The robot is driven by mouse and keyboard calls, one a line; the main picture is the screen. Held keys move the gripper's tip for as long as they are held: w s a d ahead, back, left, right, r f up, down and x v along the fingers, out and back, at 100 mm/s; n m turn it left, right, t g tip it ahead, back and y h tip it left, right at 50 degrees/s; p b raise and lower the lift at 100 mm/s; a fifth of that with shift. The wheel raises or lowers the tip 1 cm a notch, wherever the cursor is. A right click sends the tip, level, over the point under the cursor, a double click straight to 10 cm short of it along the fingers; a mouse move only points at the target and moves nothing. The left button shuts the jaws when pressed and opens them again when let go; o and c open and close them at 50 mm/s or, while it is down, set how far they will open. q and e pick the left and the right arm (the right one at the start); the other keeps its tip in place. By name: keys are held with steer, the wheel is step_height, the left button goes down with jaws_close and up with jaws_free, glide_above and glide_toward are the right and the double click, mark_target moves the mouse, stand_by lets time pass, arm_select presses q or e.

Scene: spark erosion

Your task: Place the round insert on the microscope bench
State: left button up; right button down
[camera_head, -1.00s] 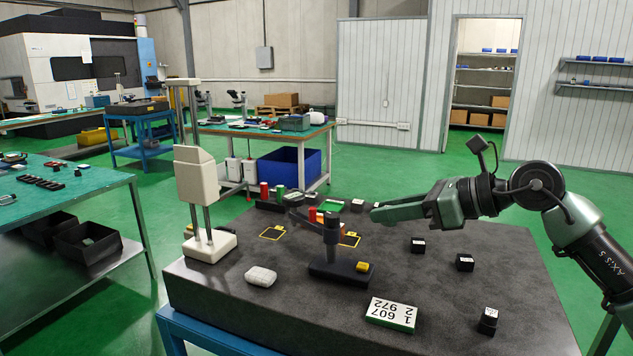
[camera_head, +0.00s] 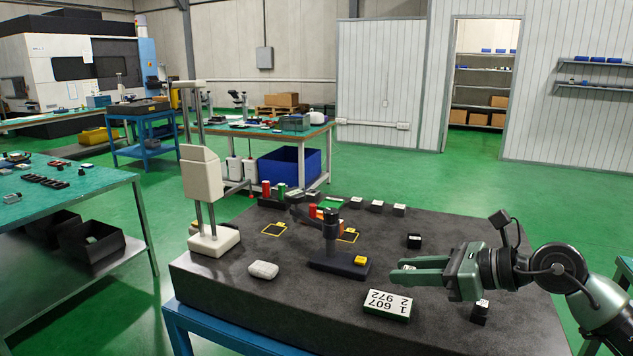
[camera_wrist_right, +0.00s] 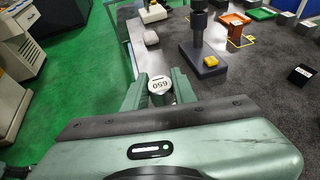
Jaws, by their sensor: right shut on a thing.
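My right gripper (camera_head: 396,271) is over the front right of the dark granite table in the head view. In the right wrist view the gripper (camera_wrist_right: 159,86) is shut on the round insert (camera_wrist_right: 158,84), a small disc with a pale top marked 650. In the head view the insert is too small to make out clearly between the fingers. The microscope bench (camera_head: 316,132), with a green top and a microscope (camera_head: 239,101), stands well behind the granite table, out of the gripper's reach. My left gripper is not in view.
The granite table (camera_head: 240,310) carries a tall white-and-grey stand (camera_head: 201,180), a dark gauge stand (camera_head: 330,240), a white lump (camera_head: 263,270), a numbered plate (camera_head: 387,304) and several small black blocks. A green-topped bench (camera_head: 90,190) stands left. Green floor (camera_head: 440,180) is open behind and right.

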steer(key=s+d+f, duration=0.1)
steer(key=s+f, duration=0.4)
steer(key=s, duration=0.4)
steer(key=s+d+f+p, duration=0.1)
steer(key=s+f, duration=0.4)
steer(key=s, duration=0.3)
steer(key=shift+s+d+t+p, duration=0.15)
steer(key=shift+s+t+p, duration=0.15)
steer(key=shift+s, duration=0.05)
steer(key=shift+f, duration=0.25)
steer(key=shift+f, duration=0.3)
steer(key=shift+s+f, duration=0.1)
